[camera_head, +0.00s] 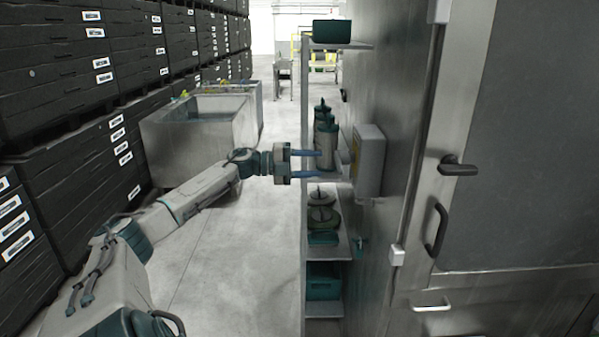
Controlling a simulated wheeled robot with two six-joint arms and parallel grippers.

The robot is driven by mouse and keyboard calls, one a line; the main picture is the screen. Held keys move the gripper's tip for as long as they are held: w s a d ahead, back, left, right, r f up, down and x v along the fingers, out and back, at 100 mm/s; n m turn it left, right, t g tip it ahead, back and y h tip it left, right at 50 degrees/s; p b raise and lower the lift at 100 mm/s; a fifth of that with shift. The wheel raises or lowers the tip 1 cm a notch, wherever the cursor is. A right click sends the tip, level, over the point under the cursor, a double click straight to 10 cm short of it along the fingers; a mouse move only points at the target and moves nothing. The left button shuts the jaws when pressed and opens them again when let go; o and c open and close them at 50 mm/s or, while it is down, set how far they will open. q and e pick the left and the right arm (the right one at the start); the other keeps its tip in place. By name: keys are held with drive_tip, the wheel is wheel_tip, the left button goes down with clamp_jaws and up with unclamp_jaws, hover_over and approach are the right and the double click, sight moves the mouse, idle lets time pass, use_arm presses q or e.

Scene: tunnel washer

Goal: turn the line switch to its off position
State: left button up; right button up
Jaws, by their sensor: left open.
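A pale grey switch box (369,160) is fixed to the steel machine wall right of centre. A grey knob-like part (345,148) juts from its left side; I take this box to be the line switch. Its position, on or off, cannot be read from here. My left gripper (319,163) points right toward the box, with its two blue fingers spread one above the other. It is open with nothing between the fingers, and appears short of the knob. My right gripper is not in view.
A narrow shelf rack (304,250) with canisters (325,140), round items and teal bins (323,283) stands beside the gripper. Black stacked crates (60,70) line the left. A grey tub (195,135) stands behind my arm. A door handle (458,166) juts out at right.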

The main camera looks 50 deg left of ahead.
use_arm(q)
drive_tip(key=b+v, duration=0.1)
drive_tip(key=v, duration=0.2)
drive_tip(key=shift+s+a, duration=0.15)
idle(0.5)
